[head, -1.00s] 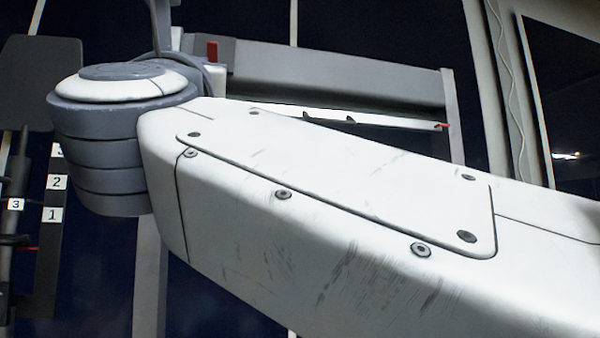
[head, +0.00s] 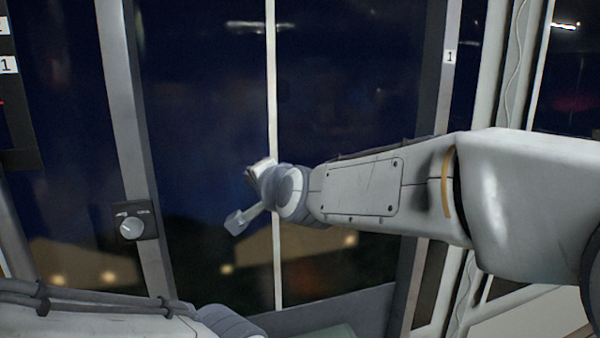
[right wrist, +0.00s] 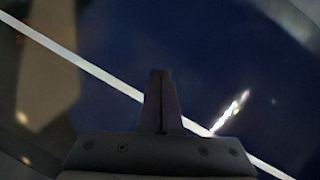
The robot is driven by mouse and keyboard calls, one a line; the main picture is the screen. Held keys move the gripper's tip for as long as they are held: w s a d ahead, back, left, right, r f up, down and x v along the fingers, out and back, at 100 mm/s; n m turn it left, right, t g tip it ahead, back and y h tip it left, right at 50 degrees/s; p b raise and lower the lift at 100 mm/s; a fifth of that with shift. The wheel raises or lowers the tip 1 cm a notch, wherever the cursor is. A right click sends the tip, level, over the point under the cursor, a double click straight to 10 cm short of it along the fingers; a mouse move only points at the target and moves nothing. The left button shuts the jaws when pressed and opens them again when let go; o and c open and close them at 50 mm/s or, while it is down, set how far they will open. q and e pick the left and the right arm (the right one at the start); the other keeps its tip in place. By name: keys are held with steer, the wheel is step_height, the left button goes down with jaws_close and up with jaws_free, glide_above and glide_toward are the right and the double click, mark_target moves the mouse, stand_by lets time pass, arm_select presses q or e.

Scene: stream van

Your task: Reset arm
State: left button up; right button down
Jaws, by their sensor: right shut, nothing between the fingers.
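My right arm comes in from the right in the head view and stretches across the middle. My right gripper (head: 256,172) is at its far end, small and partly hidden by the wrist, in front of a dark window. In the right wrist view my right gripper (right wrist: 160,76) has its two dark fingers together, with nothing between them. A grey part of my own arm crosses the lower left of the head view. My left gripper is not in view.
A dark window (head: 200,90) with a thin pale vertical bar (head: 271,90) lies behind the right gripper. A round knob (head: 131,228) sits on the left post (head: 128,130). A label "1" (head: 450,57) marks the right post. Open space surrounds the right gripper.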

steer(key=s+d+f+n+g+h, duration=0.2)
steer(key=d+f+g+h, duration=0.1)
steer(key=d+f, duration=0.6)
steer(key=s+d+f+n+g+h, duration=0.25)
steer(key=d+f, duration=0.45)
steer(key=f, duration=0.5)
steer(key=s+d+f+n+g+h, duration=0.25)
steer(key=s+d+f+g, duration=0.35)
steer(key=s+d+f, duration=0.75)
steer(key=s+a+r+n+g, duration=0.1)
steer(key=s+a+r+n, duration=0.2)
steer(key=s+a, duration=0.4)
steer(key=s+a+r+n+g+y, duration=0.1)
steer(key=s+a+r+n, duration=0.3)
steer(key=s+a, duration=0.4)
steer(key=shift+a+r+n+y, duration=0.25)
steer(key=shift+a+n+y, duration=0.05)
steer(key=shift+n, duration=0.3)
